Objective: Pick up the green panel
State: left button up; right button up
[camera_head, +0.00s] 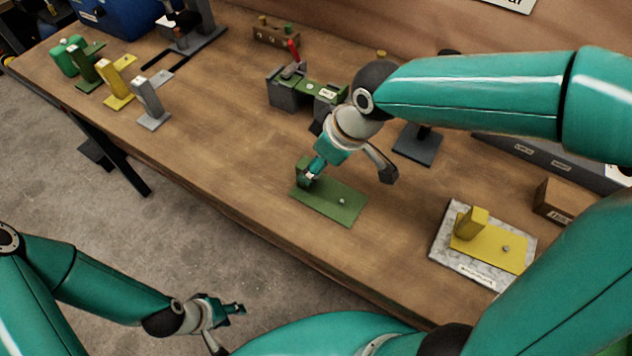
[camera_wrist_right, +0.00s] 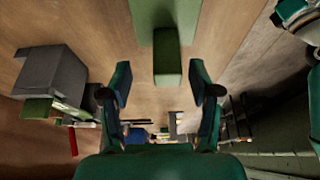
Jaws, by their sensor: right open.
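My right gripper (camera_head: 350,174) is just above the panel, fingers apart, one near the block. In the right wrist view the green panel (camera_wrist_right: 145,18) is at the top, its block end between and slightly ahead of the open fingers of my right gripper (camera_wrist_right: 160,82). It holds nothing. My left gripper (camera_head: 230,328) is open and empty, low over the floor beside the bench.
A yellow panel (camera_head: 492,250) lies on a speckled plate (camera_head: 443,248) at the right. Green, yellow and grey brackets (camera_head: 150,105) stand at the back left. A grey-and-green fixture (camera_head: 288,92) with a red handle stands behind the panel. The bench (camera_head: 215,150) is clear left of it.

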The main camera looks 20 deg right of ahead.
aim_at(329, 187)
jog(key=shift+a+x, duration=0.15)
jog(key=shift+x, duration=1.25)
jog(key=shift+a+x, duration=0.2)
jog(key=shift+x, duration=1.15)
jog(key=shift+s+r, duration=0.1)
jog(key=shift+s, duration=0.05)
grip_shut()
